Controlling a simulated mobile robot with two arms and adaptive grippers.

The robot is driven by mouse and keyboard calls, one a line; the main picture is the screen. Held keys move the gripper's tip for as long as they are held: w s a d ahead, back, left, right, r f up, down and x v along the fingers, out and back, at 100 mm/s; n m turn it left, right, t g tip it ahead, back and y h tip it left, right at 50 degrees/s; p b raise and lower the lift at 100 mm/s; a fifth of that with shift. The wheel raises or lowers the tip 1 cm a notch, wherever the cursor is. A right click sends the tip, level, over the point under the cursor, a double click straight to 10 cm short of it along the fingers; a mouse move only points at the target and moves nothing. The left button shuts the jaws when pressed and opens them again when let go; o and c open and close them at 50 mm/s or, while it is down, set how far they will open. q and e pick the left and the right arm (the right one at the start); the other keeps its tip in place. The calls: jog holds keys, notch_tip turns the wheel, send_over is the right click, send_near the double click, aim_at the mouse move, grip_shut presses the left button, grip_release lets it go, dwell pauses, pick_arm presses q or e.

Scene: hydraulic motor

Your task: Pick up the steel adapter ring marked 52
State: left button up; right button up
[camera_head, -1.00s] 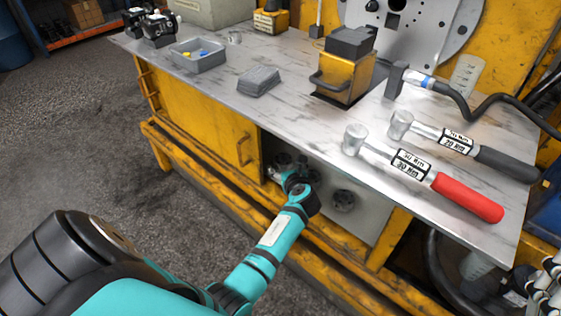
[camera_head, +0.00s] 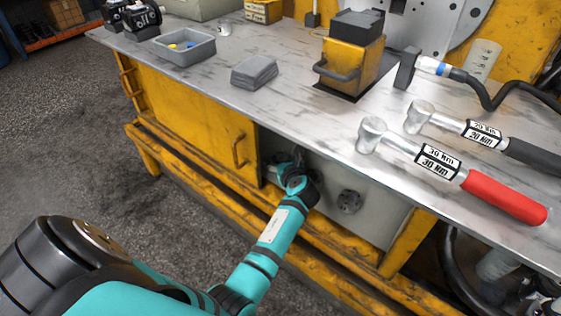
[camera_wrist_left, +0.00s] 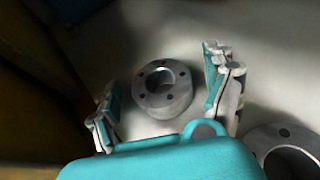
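A grey steel ring with a central bore and small holes around its face (camera_wrist_left: 154,103) lies between the two fingers of my left gripper (camera_wrist_left: 163,76) in the left wrist view. The fingers are open, one on each side, with gaps to the ring. A second, similar ring (camera_wrist_left: 287,153) is at the lower right, outside the fingers; it also shows in the head view (camera_head: 349,202). I cannot read a 52 on either ring. In the head view my left gripper (camera_head: 284,161) reaches into the bay under the bench top and mostly hides the first ring. My right gripper is not in view.
The steel bench top (camera_head: 300,120) overhangs the bay, with a yellow frame rail (camera_head: 330,250) below. A yellow door (camera_head: 190,125) is left of the bay. On top are torque wrenches (camera_head: 500,197), a yellow block (camera_head: 350,62), a grey cloth (camera_head: 255,71) and a tray (camera_head: 184,52).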

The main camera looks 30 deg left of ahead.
pick_arm(q)
jog(key=c, duration=1.6)
jog(key=shift+r, duration=0.1)
grip_shut()
jog(key=shift+r, duration=0.1)
